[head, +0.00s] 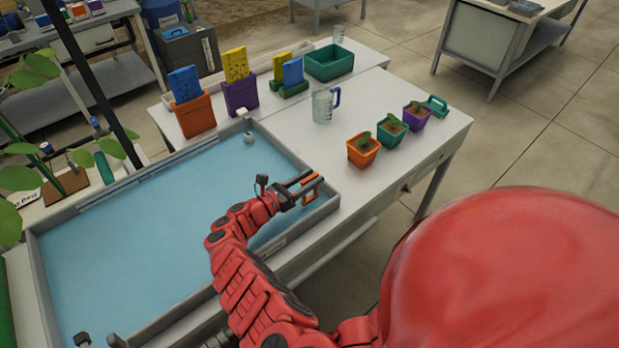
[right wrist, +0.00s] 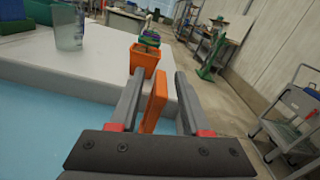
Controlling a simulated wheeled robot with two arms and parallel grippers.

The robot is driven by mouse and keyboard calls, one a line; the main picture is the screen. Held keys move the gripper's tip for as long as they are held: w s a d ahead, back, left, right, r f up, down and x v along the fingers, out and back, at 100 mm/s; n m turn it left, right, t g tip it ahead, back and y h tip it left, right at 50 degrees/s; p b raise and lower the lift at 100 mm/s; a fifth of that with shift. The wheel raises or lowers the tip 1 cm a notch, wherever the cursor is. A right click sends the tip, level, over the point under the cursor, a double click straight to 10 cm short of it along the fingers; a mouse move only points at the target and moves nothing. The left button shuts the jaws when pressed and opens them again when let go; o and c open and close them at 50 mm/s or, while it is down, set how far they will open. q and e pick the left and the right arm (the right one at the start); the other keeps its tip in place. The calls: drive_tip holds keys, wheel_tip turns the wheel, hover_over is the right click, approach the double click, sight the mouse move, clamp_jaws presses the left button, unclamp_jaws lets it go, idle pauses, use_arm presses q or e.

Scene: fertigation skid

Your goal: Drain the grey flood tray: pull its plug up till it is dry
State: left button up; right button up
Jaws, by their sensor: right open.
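The grey flood tray (head: 188,322) holds a wide sheet of blue water (head: 140,230). My right gripper (head: 314,183) is over its right corner. The fingers are open in the right wrist view (right wrist: 157,100), on either side of an upright orange piece (right wrist: 155,107). The orange piece also shows in the head view (head: 312,189); I cannot tell whether it is the plug's handle. Gaps show between it and the fingers. A small grey fitting (head: 248,139) stands in the tray's far corner and another (head: 82,340) at the near left. My left gripper is not clearly visible.
On the white table beside the tray stand a clear jug (head: 323,106), an orange pot (head: 363,151), a green pot (head: 391,131) and a purple pot (head: 416,116) with seedlings. Behind are coloured holders and a green bin (head: 329,63). Leafy plants (head: 22,175) flank the tray's left.

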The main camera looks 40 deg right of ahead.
clamp_jaws()
idle(1.4)
